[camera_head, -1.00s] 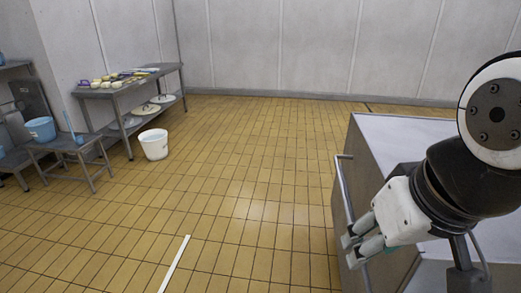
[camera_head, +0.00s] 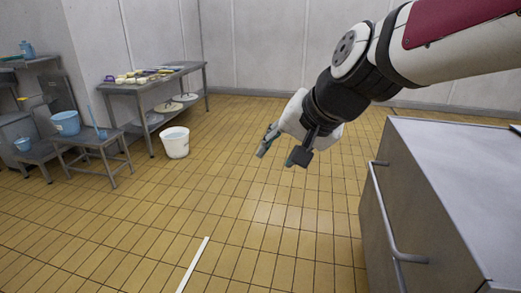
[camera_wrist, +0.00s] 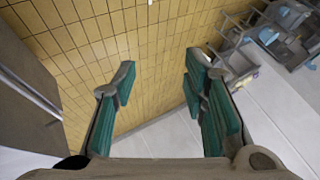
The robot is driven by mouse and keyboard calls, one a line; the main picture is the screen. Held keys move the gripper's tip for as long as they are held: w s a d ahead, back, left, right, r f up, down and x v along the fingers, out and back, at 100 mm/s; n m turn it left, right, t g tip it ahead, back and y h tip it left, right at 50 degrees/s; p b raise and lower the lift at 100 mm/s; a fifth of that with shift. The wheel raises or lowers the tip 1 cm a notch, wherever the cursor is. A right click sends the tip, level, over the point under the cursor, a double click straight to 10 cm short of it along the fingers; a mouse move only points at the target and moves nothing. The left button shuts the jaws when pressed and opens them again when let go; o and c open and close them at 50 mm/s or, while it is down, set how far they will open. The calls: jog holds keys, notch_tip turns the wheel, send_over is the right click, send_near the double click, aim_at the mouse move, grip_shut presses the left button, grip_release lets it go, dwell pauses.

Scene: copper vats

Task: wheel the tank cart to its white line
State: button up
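The tank cart (camera_head: 440,200) is a grey steel box with a pale flat top, at the right of the head view. Its bar handle (camera_head: 383,215) runs along the left side. In the wrist view, a grey panel with a bar (camera_wrist: 30,92), seemingly the cart's handle, is at the left edge. The white line (camera_head: 193,265) lies on the floor at the bottom, left of the cart and apart from it. My gripper (camera_head: 281,151) is raised in the air, left of the handle and clear of it. In the wrist view my gripper (camera_wrist: 160,82) is open and empty.
A steel table (camera_head: 175,84) with food items stands by the back wall. A white bucket (camera_head: 174,142) stands on the floor beside it. A low stool (camera_head: 90,140) and blue buckets (camera_head: 66,123) are at the left. The tiled floor between them and the cart is clear.

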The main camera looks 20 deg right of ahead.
jog(key=w+d+f+m+t+h+b, duration=0.1)
jog(key=w+d+f+m+b, duration=0.2)
jog(key=w, duration=0.6)
jog(key=w+d+f+m+t+h+b, duration=0.1)
jog(key=w+d+f+m, duration=0.1)
jog(key=w+d+m, duration=0.45)
jog(key=w+d+f+m+h+b, duration=0.3)
jog(key=w+d+f+m+h, duration=0.2)
jog(key=w+d+f, duration=0.45)
jog(key=m+g+h+b, duration=0.8)
jog(key=m+g+h, duration=0.35)
jog(key=m, duration=0.55)
send_near(380, 199)
jog(key=shift+g+y, duration=0.25)
jog(key=shift+y, duration=0.1)
jog(key=x, duration=0.3)
jog(key=w+b+x, duration=0.1)
jog(key=x, duration=0.3)
jog(key=b+x, duration=0.1)
jog(key=x, duration=0.3)
jog(key=shift+w+d+f, duration=0.25)
grip_shut()
